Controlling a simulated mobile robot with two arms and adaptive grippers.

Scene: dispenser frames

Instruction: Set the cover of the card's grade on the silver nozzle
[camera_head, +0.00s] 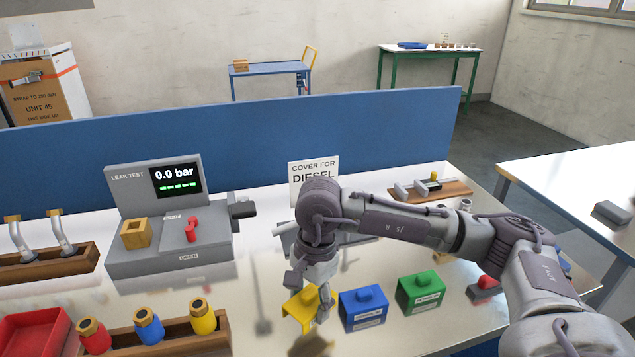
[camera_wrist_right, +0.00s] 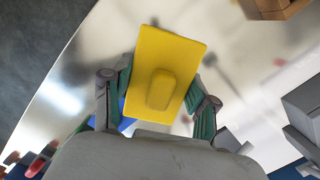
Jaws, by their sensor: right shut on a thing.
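The white card (camera_head: 313,172) reads "COVER FOR DIESEL"; any smaller text is hidden by my arm. My right gripper (camera_head: 318,290) is shut on the yellow cover (camera_head: 298,308). The yellow cover also shows between both fingers in the right wrist view (camera_wrist_right: 150,92). A blue cover (camera_head: 362,305) and a green cover (camera_head: 421,290) stand to its right, with labels too small to read. A grey, nozzle-like part (camera_head: 284,230) shows partly behind my right arm; I cannot tell whether it is the silver nozzle. My left gripper is not in view.
A leak test unit (camera_head: 140,262) shows 0.0 bar. A wooden rack (camera_head: 50,266) holds two curved metal spouts with brass tips. A wooden holder (camera_head: 205,347) with red, blue and yellow bottles and a red tray (camera_head: 35,332) are at front left. A blue panel (camera_head: 220,140) closes the back.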

